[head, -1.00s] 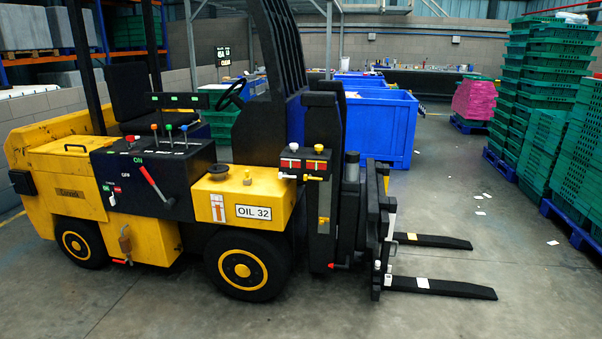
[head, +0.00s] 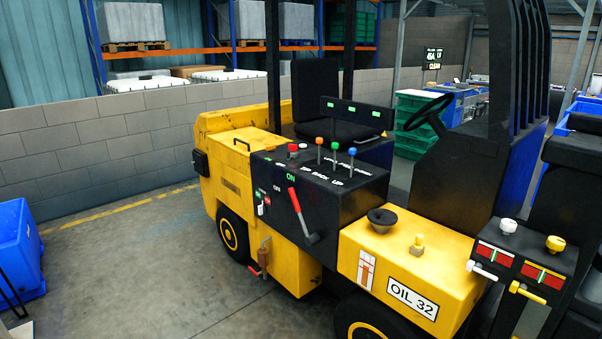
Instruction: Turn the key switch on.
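The yellow forklift (head: 240,150) stands side-on in the head view. Its black control box (head: 318,190) carries a red lever (head: 297,208) on the side face, with a green "ON" marking above it and a white "OFF" marking to its left. Left of the lever, on the box's lower left side, is a small switch (head: 263,203) with green, red and white parts. I cannot tell for sure which of these is the key switch, nor its setting. Neither of my grippers is in view.
Coloured-knob levers (head: 335,147) stand on top of the box. A yellow oil box (head: 400,268) is to its right. A blue bin (head: 20,245) stands at the left edge, with thin dark bars in front. The floor (head: 130,265) between bin and forklift is clear.

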